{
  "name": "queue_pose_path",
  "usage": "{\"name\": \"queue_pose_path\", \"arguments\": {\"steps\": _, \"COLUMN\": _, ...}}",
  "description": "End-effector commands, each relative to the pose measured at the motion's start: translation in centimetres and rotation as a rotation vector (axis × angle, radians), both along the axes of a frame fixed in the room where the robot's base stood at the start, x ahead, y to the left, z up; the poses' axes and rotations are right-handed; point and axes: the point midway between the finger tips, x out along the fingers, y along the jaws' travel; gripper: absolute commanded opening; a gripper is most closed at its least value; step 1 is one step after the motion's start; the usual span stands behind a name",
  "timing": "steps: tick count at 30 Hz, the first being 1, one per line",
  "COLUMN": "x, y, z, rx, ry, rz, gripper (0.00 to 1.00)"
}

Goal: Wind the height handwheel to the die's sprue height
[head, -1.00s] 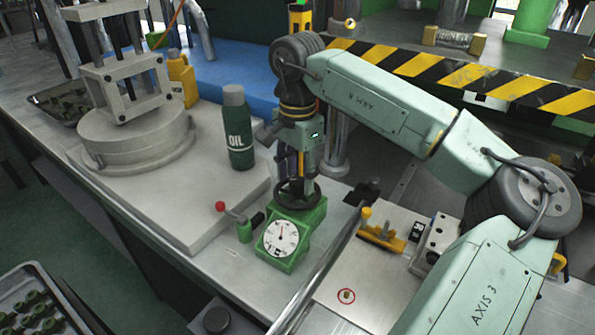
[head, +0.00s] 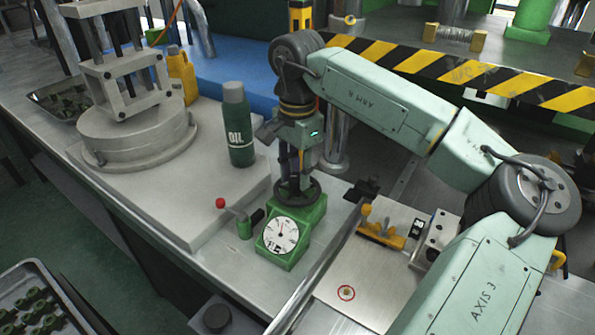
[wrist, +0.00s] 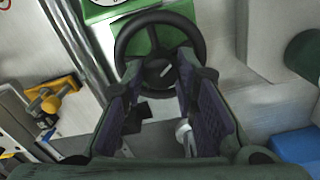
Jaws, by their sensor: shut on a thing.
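The height handwheel (head: 297,192) is a black ring on top of a green housing (head: 312,218) with a white round dial (head: 281,236) on its front. My gripper (head: 294,182) points down onto the wheel from above. In the wrist view, the handwheel (wrist: 122,47) shows its rim, hub and a pale mark near its centre. My gripper (wrist: 163,75) has its two dark padded fingers at the near part of the wheel, shut on it. The exact contact is partly hidden by the fingers. The dial's scale is too small to read. I cannot surely identify the die.
A red-knobbed lever (head: 220,203) stands left of the dial. A dark green OIL bottle (head: 237,125) stands behind on a grey plate. A yellow clamp (head: 382,232) and a metal block (head: 436,241) are to the right. A black-and-yellow striped beam (head: 470,75) crosses behind my arm.

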Motion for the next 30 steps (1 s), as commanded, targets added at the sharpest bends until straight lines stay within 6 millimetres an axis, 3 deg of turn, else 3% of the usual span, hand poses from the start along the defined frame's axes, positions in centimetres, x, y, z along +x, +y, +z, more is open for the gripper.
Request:
{"name": "queue_pose_path", "arguments": {"steps": 14, "x": 0.03, "y": -0.04, "z": -0.13, "rx": -0.001, "ry": -0.002, "rz": -0.102, "gripper": 0.0}}
{"name": "queue_pose_path", "arguments": {"steps": 30, "x": 0.03, "y": -0.04, "z": -0.16, "rx": 0.0, "ry": -0.003, "rz": -0.576, "gripper": 0.0}}
